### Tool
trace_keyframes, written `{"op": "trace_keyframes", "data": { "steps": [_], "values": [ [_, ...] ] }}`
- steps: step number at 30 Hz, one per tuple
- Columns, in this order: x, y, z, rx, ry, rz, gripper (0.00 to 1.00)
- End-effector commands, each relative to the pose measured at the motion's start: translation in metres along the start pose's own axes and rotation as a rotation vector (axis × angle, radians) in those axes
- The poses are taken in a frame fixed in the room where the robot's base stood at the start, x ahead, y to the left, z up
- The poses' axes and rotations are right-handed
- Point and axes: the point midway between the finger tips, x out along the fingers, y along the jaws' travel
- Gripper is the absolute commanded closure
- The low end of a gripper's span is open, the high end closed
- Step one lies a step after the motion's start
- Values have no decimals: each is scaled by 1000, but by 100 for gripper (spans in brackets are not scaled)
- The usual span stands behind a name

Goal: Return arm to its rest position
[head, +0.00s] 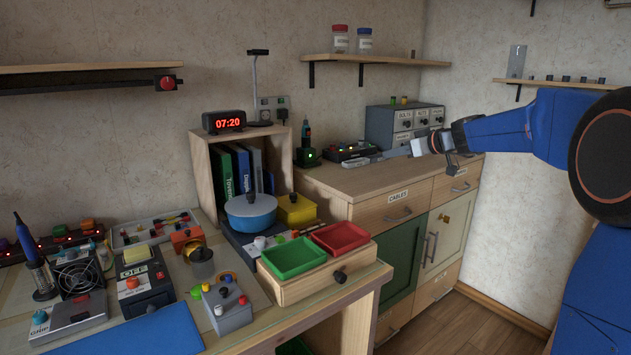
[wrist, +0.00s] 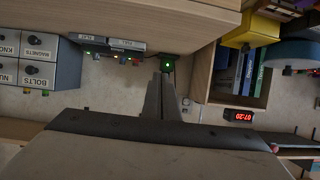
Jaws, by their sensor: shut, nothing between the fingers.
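My blue arm reaches in from the right of the head view, above the wooden cabinet (head: 375,178). My gripper (head: 390,155) points left, in front of the grey drawer unit (head: 385,123). In the wrist view my gripper (wrist: 160,78) shows its two dark fingers together, shut and empty. The wrist picture is upside down. A small device with a green light (wrist: 167,63) shows just beyond the fingertips in that view.
Above the cabinet, a wall shelf (head: 375,59) holds two jars. The right shelf (head: 550,83) is close to my arm. A wooden cubby (head: 203,165) with a clock (head: 224,121) stands left. The workbench is crowded with red and green trays (head: 340,236) and devices. Floor at right is clear.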

Motion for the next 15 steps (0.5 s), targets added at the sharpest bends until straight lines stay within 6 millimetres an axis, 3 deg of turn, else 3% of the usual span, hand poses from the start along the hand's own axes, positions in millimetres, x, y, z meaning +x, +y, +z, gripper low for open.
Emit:
{"op": "trace_keyframes", "data": {
  "steps": [8,15],
  "values": [
    [-62,-92,46,98,-166,-25,100],
    [-119,-161,105,191,-322,1,100]
  ]
}}
